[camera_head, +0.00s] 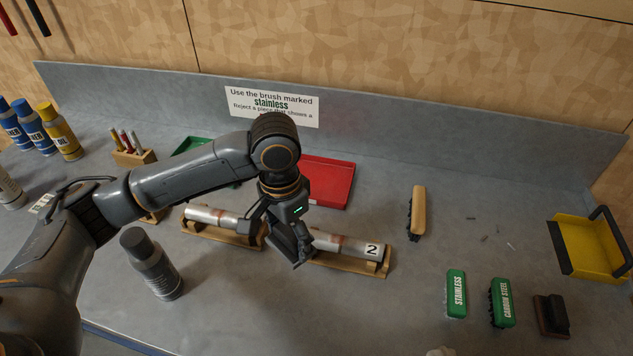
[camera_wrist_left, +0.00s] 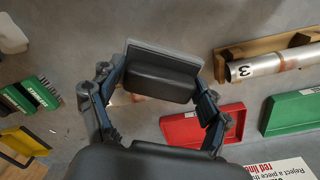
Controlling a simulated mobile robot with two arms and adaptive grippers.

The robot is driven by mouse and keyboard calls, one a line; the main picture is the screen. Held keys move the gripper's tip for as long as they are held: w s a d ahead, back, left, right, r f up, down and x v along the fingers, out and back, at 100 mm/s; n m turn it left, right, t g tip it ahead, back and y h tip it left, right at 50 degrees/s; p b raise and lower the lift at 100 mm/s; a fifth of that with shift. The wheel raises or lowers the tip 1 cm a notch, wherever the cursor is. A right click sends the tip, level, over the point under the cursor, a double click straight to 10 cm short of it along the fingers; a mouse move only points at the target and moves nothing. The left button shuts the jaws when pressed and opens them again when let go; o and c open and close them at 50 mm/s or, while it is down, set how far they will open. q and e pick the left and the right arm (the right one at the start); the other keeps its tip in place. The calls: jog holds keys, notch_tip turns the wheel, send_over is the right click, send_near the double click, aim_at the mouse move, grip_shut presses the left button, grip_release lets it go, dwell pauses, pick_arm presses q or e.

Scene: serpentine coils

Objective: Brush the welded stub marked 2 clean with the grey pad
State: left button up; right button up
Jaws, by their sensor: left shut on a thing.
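The stub marked 2 (camera_head: 345,246) is a silvery tube with a reddish-brown weld band, lying in a wooden cradle on the bench. My left gripper (camera_head: 290,238) is above its left end, fingers pointing down. It is shut on a dark block with a grey face, the grey pad (camera_wrist_left: 165,52); the fingers of the left gripper (camera_wrist_left: 155,100) flank it in the wrist view. The pad hides the stub's left part in the head view; I cannot tell whether they touch. The wrist view does not clearly show stub 2. My right gripper is out of view.
A second tube (camera_head: 212,217), marked 3 in the wrist view (camera_wrist_left: 275,63), lies to the left. A grey bottle (camera_head: 152,265) stands in front. A red tray (camera_head: 328,182) lies behind. A wooden-handled brush (camera_head: 419,210), green brushes (camera_head: 456,294) and a yellow dustpan (camera_head: 585,252) are right.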

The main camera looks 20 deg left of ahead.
pick_arm(q)
jog(key=w+d+r+m+p, duration=0.3)
jog(key=w+d+m+p, duration=0.15)
jog(key=w+m, duration=0.45)
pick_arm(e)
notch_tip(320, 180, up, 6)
pick_arm(q)
notch_tip(320, 180, down, 5)
jog(key=m+b, duration=0.2)
jog(key=b, duration=0.3)
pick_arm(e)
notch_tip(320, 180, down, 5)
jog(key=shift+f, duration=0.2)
pick_arm(q)
jog(key=shift+r, duration=0.15)
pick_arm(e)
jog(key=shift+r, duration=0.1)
